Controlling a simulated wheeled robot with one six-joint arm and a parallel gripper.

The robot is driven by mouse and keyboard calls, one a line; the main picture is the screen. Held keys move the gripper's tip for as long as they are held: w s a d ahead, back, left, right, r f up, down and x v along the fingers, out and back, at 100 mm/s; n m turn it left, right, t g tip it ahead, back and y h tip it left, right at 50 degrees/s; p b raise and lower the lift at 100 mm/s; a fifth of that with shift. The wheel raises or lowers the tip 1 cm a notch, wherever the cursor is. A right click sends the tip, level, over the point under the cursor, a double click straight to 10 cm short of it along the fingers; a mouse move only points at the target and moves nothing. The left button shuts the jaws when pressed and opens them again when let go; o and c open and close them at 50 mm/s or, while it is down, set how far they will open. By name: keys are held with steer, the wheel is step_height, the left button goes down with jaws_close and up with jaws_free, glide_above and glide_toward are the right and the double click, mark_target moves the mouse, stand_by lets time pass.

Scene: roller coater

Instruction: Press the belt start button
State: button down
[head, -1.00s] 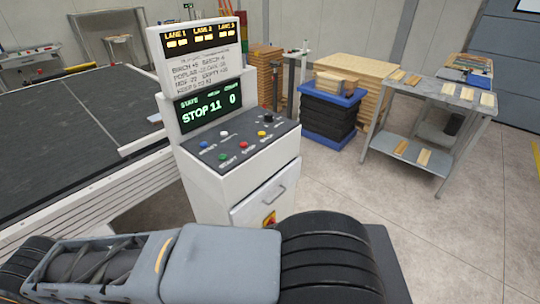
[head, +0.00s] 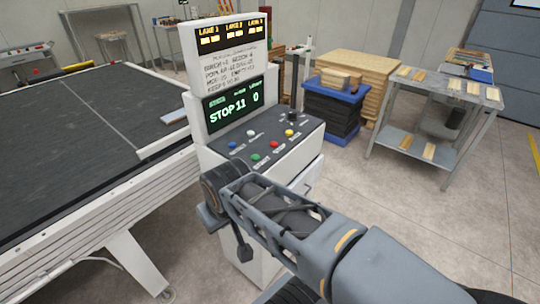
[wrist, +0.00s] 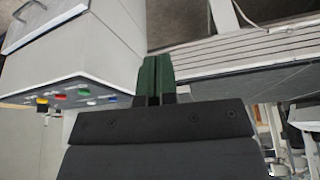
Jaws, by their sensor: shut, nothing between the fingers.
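The control console (head: 272,160) stands left of centre in the head view, with a sloped dark button panel. On the panel are a green button (head: 255,157), a red one (head: 276,145), a yellow one (head: 290,132), a blue one (head: 231,145) and a white one (head: 251,133). The labels are too small to read surely. My gripper (wrist: 153,60) is shut and empty in the wrist view, its green fingers together. The console appears upside down there, with its green button (wrist: 84,90) left of the fingers, apart from them. In the head view my forearm crosses in front of the console's lower part.
The console screen (head: 235,106) reads STOP 11 and 0. A wide dark conveyor belt (head: 75,130) with a white side frame lies to the left. Open floor (head: 440,210) lies at the right.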

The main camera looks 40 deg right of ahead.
step_height(320, 180, up, 8)
steer(key=m+t+y+p, duration=0.35)
steer(key=m+p, duration=0.55)
steer(key=m, duration=1.4)
glide_above(255, 158)
steer(key=shift+w+d+f+t, duration=0.1)
steer(key=shift+d+t, duration=0.05)
steer(key=shift+t, duration=0.3)
steer(key=shift+f, duration=0.15)
step_height(255, 158, down, 8)
steer(key=b, duration=0.7)
steer(key=shift+f, duration=0.25)
steer(key=shift+f+b, duration=0.2)
steer(key=shift+b, duration=0.15)
steer(key=shift+f, duration=0.25)
